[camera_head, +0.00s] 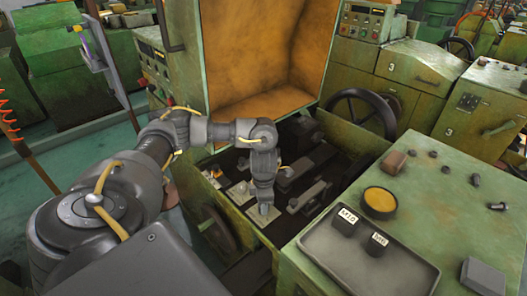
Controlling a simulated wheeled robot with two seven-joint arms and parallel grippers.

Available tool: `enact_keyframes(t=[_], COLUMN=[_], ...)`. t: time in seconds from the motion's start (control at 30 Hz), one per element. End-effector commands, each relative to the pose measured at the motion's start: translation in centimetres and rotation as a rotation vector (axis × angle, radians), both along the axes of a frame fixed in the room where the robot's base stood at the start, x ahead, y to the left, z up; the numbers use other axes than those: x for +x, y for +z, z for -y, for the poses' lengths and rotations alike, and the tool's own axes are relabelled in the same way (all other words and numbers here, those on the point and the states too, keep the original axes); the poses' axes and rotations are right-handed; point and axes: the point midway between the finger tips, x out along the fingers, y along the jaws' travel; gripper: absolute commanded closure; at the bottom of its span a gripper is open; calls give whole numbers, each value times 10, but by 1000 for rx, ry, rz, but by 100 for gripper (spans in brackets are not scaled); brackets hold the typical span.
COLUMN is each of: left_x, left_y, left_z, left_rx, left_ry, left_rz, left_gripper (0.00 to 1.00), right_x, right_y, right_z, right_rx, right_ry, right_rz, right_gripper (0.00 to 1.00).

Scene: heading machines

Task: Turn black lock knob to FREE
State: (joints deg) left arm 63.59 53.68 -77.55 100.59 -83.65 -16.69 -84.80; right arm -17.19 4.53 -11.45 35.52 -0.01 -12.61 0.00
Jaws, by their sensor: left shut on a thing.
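My left arm comes in from the left, and its gripper (264,208) points down into the open bay of the green machine. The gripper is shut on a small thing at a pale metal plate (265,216). The fingers hide most of that thing, which sits where a lock knob could be; its turn position and any FREE marking cannot be read. A second pale plate (238,192) lies just left of the gripper. My right gripper is not in view.
A black handwheel (360,112) stands behind the bay. An orange-lined raised cover (262,60) stands behind my arm.

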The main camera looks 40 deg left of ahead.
Motion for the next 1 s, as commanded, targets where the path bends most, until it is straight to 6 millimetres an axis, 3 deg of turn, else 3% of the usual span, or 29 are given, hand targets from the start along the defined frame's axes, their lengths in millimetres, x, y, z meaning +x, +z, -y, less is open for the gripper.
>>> enact_keyframes(t=[0.4,0.97,1.0], left_x=[0,1,1], left_y=[0,1,1], left_z=[-2,-2,-2], left_rx=[3,4,4], left_ry=[-179,-204,-204], left_rz=[1,2,2], left_gripper=[89,89,61], right_x=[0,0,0], right_y=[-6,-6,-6], right_z=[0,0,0], right_rx=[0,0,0], right_ry=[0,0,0], right_rz=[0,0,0], right_gripper=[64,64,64])
